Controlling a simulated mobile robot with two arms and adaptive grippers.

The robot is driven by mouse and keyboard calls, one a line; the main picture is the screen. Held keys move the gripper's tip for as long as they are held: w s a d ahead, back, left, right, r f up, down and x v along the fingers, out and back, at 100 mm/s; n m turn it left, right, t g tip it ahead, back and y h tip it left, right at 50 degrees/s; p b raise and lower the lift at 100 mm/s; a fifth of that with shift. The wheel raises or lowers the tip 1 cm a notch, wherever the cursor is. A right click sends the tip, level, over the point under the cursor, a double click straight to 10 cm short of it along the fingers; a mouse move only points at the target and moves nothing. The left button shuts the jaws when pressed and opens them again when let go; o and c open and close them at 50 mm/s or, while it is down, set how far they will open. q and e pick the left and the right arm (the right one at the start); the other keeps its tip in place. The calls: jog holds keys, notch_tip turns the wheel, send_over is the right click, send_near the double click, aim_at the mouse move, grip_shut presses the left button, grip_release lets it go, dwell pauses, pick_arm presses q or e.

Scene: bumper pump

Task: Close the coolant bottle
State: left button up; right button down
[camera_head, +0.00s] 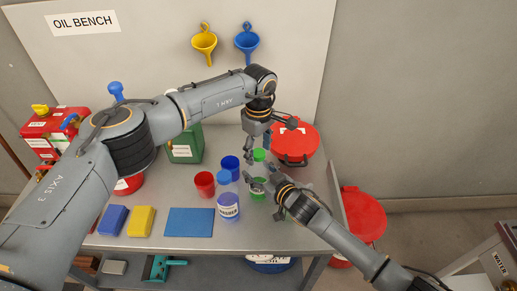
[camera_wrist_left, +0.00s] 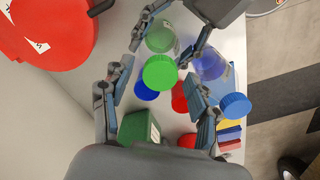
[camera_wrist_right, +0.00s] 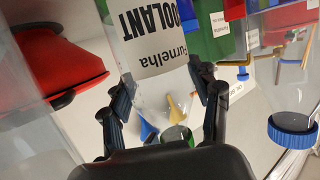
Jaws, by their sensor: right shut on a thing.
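The coolant bottle stands on the bench with green at its base (camera_head: 258,190) and clear walls above. Its body shows in the left wrist view (camera_wrist_left: 161,38), and its label reads COOLANT, upside down, in the right wrist view (camera_wrist_right: 165,45). My right gripper (camera_head: 264,185) is shut around the bottle. The round green cap (camera_head: 259,155) is at the bottle's top; I cannot tell whether it is tight. In the left wrist view the cap (camera_wrist_left: 158,73) lies between the spread fingers of my left gripper (camera_head: 254,151), which is open just above and beside it.
Close by stand a washer bottle (camera_head: 228,208) with a blue cap (camera_head: 224,176), a blue cup (camera_head: 231,162) and a red cup (camera_head: 204,184). A blue mat (camera_head: 190,222) lies at the front.

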pick_arm(q)
jog(key=shift+r, duration=0.1)
pick_arm(e)
jog(key=shift+f, duration=0.1)
pick_arm(q)
jog(key=shift+r, duration=2.2)
jog(key=shift+c, duration=0.4)
jog(key=n, duration=0.2)
jog(key=r+n, duration=0.1)
jog(key=n, duration=0.2)
jog(key=shift+s+d+n, duration=0.1)
jog(key=shift+d+n, duration=0.1)
jog(key=shift+n, duration=0.1)
jog(key=n, duration=0.3)
jog(key=r+n, duration=0.1)
jog(key=n, duration=0.6)
jog(key=shift+r, duration=0.3)
jog(key=n, duration=0.5)
jog(key=shift+a+r+n, duration=0.2)
jog(key=shift+r+n, duration=0.2)
